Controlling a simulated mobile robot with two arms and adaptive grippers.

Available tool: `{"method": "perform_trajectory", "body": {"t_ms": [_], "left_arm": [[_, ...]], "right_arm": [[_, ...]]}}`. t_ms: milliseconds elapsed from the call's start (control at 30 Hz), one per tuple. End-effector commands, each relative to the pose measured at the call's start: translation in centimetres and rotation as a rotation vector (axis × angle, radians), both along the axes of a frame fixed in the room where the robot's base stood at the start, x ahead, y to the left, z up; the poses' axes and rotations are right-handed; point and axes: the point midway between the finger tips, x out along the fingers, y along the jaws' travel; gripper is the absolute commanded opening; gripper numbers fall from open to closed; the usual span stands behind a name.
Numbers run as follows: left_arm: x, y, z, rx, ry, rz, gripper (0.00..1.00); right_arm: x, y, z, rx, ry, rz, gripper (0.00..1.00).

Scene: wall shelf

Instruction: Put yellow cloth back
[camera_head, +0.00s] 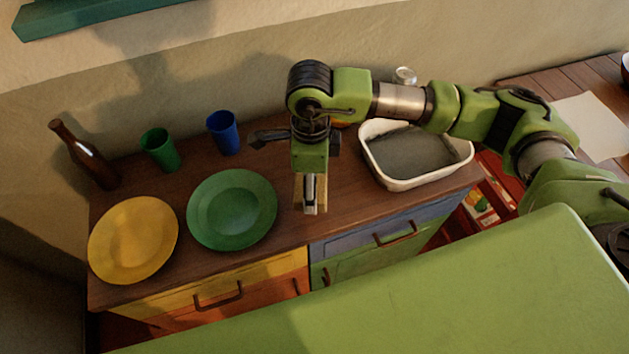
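I cannot make out a yellow cloth in this view. My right gripper (311,210) reaches in from the right and points down over the wooden counter, just right of the green plate. Its fingers look close together, with narrow pale tan edges beside them. I cannot tell whether these are finger parts or something held. My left gripper is not in view. A teal wall shelf (95,14) shows only partly at the top left; what is on it is out of view.
The counter (160,292) holds a brown bottle (86,157), green cup (160,150), blue cup (223,133), yellow plate (133,240), green plate (232,210) and white-rimmed basin (405,184). Drawers (372,245) with handles are below. A small glass (404,76) stands behind my arm.

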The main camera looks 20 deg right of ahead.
Motion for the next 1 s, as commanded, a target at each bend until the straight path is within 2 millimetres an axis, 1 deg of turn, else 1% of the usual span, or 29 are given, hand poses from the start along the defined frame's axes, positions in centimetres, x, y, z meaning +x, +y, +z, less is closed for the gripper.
{"method": "perform_trajectory", "body": {"t_ms": [33, 100, 233, 333, 400, 533, 633, 900, 933, 1000], "left_arm": [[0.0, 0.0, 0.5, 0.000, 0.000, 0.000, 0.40], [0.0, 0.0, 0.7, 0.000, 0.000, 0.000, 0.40], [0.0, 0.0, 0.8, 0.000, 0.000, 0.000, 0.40], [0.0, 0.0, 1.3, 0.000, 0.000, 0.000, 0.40], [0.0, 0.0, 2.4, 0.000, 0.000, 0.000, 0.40], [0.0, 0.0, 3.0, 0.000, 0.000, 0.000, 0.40], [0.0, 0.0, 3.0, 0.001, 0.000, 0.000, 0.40], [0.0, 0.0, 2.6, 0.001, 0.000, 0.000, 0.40], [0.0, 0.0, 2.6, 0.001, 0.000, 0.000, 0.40], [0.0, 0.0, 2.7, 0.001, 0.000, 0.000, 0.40]], "right_arm": [[0.4, -0.4, -0.5, -0.002, 0.003, -0.003, 0.52], [0.9, -0.6, -1.2, -0.001, 0.000, -0.002, 0.52], [1.4, -0.9, -1.9, 0.001, 0.000, -0.001, 0.52], [2.1, -1.4, -2.9, -0.002, 0.001, -0.003, 0.52], [1.9, -1.3, -3.8, -0.002, 0.004, 0.000, 0.52], [1.9, -1.2, -5.4, 0.000, 0.002, 0.000, 0.52], [2.0, -1.2, -5.8, 0.001, -0.001, 0.000, 0.52], [2.0, -1.2, -6.2, 0.001, -0.001, 0.000, 0.52], [2.0, -1.2, -6.1, 0.001, -0.001, 0.000, 0.71], [2.0, -1.2, -6.0, 0.001, -0.001, 0.000, 0.85]]}}
